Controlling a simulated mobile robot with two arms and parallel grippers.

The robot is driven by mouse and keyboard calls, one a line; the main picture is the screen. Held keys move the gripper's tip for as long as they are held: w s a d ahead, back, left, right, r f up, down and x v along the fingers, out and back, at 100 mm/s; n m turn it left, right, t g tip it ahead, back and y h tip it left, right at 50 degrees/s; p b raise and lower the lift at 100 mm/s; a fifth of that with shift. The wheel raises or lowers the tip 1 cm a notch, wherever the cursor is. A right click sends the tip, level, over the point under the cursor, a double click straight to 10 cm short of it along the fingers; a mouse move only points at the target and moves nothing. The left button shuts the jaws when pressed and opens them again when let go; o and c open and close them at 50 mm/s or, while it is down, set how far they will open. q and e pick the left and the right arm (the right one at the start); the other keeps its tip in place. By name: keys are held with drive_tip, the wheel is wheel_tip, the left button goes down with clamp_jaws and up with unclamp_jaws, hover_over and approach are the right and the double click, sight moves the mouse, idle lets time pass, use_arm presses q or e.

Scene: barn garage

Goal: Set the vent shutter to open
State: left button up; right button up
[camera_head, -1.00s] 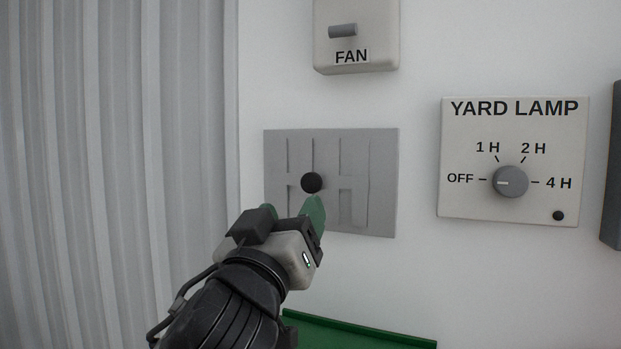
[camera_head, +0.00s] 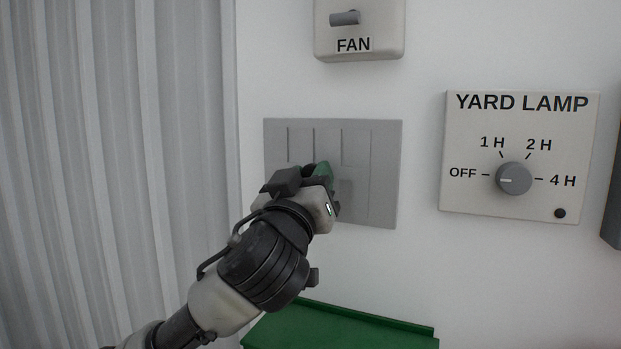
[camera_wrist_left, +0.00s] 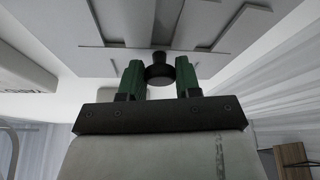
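The vent shutter is a grey wall plate (camera_head: 380,180) with several upright slats, left of the lamp timer. Its slats lie nearly flat in the plate now. My left gripper (camera_head: 322,172) is in front of the middle of the plate and hides the dark knob in the head view. In the left wrist view, the round black knob (camera_wrist_left: 159,70) stands out from the plate (camera_wrist_left: 125,35) between the two green fingertips of my left gripper (camera_wrist_left: 159,78). The fingers are apart, with small gaps to the knob visible on both sides. My right gripper is not in view.
A fan switch box (camera_head: 362,28) is above the plate. A yard lamp timer (camera_head: 517,157) with a dial is to the right. A corrugated wall (camera_head: 120,120) is on the left. A green box or shelf edge (camera_head: 345,325) is below.

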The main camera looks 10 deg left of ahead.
use_arm(q)
clamp_jaws()
drive_tip(key=shift+s+d+b, duration=0.25)
drive_tip(key=shift+d+b, duration=0.6)
drive_tip(key=shift+d, duration=0.4)
drive_tip(key=shift+a, duration=0.1)
drive_tip(key=shift+o, duration=1.1)
unclamp_jaws()
drive_tip(key=o, duration=0.3)
drive_tip(key=shift+d, duration=0.25)
